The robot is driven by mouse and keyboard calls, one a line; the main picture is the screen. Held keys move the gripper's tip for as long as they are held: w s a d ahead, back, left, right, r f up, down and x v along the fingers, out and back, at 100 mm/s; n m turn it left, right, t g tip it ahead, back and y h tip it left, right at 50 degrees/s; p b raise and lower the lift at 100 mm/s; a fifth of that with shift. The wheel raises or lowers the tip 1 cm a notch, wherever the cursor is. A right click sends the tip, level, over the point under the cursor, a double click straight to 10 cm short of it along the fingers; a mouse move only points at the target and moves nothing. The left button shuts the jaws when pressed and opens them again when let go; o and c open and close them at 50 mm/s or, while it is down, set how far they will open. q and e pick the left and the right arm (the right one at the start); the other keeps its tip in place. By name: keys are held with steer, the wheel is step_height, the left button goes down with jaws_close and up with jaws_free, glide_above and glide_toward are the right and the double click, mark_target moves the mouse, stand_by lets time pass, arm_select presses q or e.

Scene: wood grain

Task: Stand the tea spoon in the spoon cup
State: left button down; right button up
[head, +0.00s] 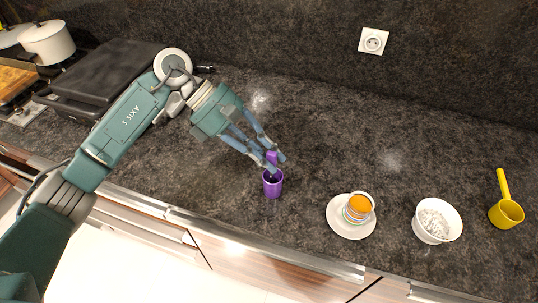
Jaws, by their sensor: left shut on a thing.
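The spoon cup (273,188) is a small purple cup standing upright on the dark stone counter, near its front edge. My left gripper (276,158) is right above the cup and shut on the purple tea spoon (271,157). Only a short purple part of the spoon shows between the fingers. Its lower end is over or inside the cup's mouth; I cannot tell how deep. My right gripper is not in view.
Right of the cup stand a striped cup (356,209) on a white saucer (340,226), a white bowl (436,222) with pale contents and a yellow scoop (507,213). A black grill (106,73) and white pot (48,42) are at the left. The counter behind the cup is clear.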

arm_select(q)
steer(key=c, duration=1.6)
jaws_free()
steer(key=shift+c, duration=0.2)
steer(key=shift+r+p, duration=0.3)
steer(key=shift+p, duration=0.15)
steer(key=b+v, duration=0.5)
steer(key=v, duration=0.7)
steer(key=shift+f, duration=0.2)
